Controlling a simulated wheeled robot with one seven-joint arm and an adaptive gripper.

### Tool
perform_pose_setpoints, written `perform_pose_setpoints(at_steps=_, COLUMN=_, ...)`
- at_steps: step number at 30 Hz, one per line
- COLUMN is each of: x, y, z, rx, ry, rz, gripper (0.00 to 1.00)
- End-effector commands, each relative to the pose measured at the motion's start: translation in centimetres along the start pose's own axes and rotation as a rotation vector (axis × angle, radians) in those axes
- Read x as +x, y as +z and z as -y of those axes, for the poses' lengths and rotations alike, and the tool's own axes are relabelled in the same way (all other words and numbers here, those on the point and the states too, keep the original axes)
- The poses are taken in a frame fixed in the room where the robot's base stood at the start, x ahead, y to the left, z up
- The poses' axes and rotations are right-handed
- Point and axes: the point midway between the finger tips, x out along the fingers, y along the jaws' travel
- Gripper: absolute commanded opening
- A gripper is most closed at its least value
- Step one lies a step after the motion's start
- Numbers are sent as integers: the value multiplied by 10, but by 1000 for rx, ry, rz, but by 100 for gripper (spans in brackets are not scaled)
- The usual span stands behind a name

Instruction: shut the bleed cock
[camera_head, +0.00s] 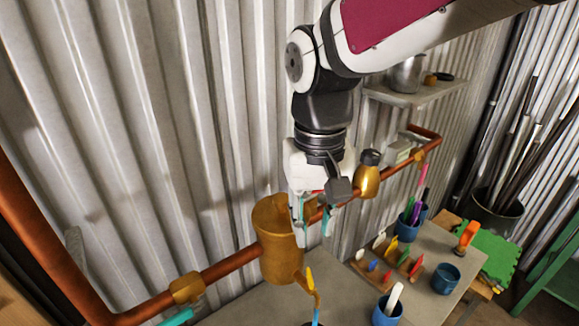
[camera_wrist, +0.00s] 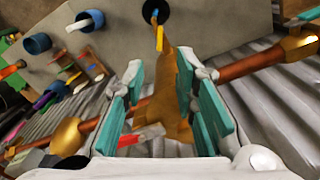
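A brass valve body (camera_head: 277,240) sits on the copper pipe along the wall. A thin brass spout comes off its lower right, with a small yellow lever (camera_head: 310,279), which I take to be the bleed cock. The lever also shows in the wrist view (camera_wrist: 159,38), pointing along the spout. A thin blue streak (camera_head: 316,316) shows below the spout. My gripper (camera_head: 314,214) is open, just right of the valve body. In the wrist view its teal fingers (camera_wrist: 160,72) are apart, with brass seen between them; contact cannot be told. A reddish piece (camera_wrist: 150,133) lies near the finger bases.
The copper pipe (camera_head: 232,264) runs along the corrugated wall, with another brass fitting (camera_head: 367,178) right of my gripper. The bench below holds blue cups (camera_head: 446,278), a wooden rack of coloured pegs (camera_head: 375,275) and an orange-handled item (camera_head: 467,235). A shelf (camera_head: 420,94) is above.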

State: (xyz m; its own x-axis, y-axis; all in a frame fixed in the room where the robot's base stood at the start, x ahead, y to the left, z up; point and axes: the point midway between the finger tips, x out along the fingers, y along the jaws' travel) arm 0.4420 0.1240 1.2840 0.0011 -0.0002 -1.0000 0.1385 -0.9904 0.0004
Motion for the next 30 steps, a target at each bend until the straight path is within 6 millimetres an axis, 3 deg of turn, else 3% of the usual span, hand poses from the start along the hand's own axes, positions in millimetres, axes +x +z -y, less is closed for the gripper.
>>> perform_pose_setpoints(at_steps=5, x=-1, y=-4, z=1, rx=-291, ry=3, rz=-3, gripper=27)
perform_pose_setpoints(at_steps=30, x=-13, y=-2, z=3, rx=-2394, ry=7, rz=2, gripper=27)
